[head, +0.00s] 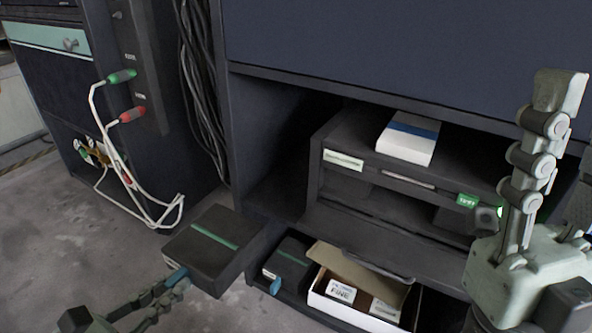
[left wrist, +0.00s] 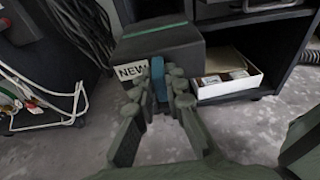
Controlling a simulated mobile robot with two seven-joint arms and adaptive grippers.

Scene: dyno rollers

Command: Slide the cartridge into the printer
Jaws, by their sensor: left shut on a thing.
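My left gripper (head: 172,285) is shut on the blue tab (left wrist: 161,85) of a black cartridge (head: 205,250) with a green stripe. The cartridge is held in front of the cabinet, left of the printer (head: 335,162). In the left wrist view, the cartridge (left wrist: 170,42) lies beyond the fingers, with a "NEW" label beside the tab. The dark printer sits on the cabinet shelf; its front has a pale label, a green tag and dark recesses.
A second black cartridge with a blue tab (head: 287,262) and an open carton (head: 325,300) with small boxes stand below the printer. A white box with a blue stripe (head: 409,140) lies on the printer. White cables (head: 95,110) hang from the left cabinet. Floor is clear at left.

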